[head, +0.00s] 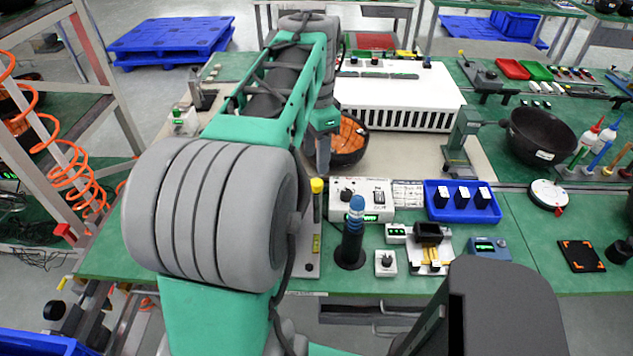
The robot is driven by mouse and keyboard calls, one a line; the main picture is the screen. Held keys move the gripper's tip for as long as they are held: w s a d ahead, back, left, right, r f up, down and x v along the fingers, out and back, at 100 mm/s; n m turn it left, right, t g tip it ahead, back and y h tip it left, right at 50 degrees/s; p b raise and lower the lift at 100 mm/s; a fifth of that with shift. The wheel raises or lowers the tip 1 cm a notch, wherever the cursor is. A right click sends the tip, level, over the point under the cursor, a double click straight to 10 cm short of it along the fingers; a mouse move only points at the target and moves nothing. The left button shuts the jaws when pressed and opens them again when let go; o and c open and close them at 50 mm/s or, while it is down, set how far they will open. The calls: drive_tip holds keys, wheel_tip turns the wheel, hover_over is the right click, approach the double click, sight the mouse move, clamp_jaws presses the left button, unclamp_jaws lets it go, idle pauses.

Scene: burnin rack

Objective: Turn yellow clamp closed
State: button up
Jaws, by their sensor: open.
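A clamp with a yellow-capped handle (317,186) stands on a narrow grey plate (311,268) at the front of the green bench, just right of my elbow. Its handle points upward in the picture. A yellow-green part shows lower on the same plate. My arm covers much of the area left of it. The end of my arm comes down behind the clamp, and my gripper (322,160) is only partly visible just above the yellow cap in the picture. It appears empty. I cannot tell whether it touches the handle.
A white control box (361,196) and a dark blue-topped cylinder (353,232) stand close to the right. A black bowl (351,140) with orange contents is behind. A blue tray (460,216) and small devices fill the bench further right.

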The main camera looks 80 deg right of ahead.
sight(317, 182)
wheel_tip(317, 182, down, 8)
drive_tip(key=shift+r, duration=0.2)
clamp_jaws()
idle(0.5)
